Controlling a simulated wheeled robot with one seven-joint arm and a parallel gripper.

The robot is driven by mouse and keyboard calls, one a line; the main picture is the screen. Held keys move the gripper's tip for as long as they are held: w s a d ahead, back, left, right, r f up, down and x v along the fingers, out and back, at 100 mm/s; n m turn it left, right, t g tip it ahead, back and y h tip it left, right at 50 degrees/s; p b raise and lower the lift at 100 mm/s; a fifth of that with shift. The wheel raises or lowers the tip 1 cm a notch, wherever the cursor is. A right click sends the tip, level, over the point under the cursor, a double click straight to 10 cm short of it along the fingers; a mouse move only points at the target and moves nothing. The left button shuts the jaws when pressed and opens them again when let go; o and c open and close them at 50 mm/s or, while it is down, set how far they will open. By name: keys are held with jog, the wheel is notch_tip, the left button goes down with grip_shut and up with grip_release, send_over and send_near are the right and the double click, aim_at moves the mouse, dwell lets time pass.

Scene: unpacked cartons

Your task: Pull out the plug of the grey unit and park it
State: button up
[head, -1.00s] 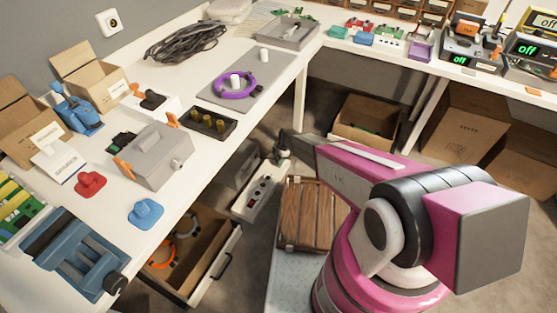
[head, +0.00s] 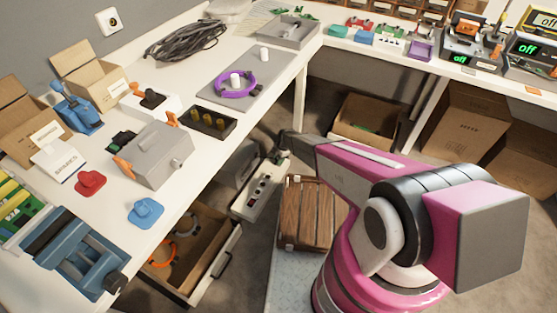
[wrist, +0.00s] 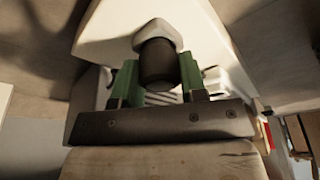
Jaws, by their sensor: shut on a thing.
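My gripper (wrist: 158,82) has green fingers on either side of a dark, round plug body (wrist: 157,62) with a pale, faceted end, and is shut on it. In the head view my gripper (head: 284,152) is small and partly hidden by my pink arm, at the far end of a white power strip (head: 247,204) low under the bench. A grey unit (head: 238,162) stands beside the strip, partly under the tabletop. Whether the plug still sits in a socket cannot be told. A large pale surface fills the wrist view behind the plug.
A slatted wooden crate (head: 312,215) stands right of the strip. An open drawer (head: 215,262) with orange and grey rings is at lower left. The white bench (head: 205,150) overhangs the unit. A cardboard box (head: 372,122) stands behind.

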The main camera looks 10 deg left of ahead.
jog(key=shift+f, duration=0.3)
dwell(0.5)
jog(key=o, duration=1.1)
jog(key=shift+r, duration=0.2)
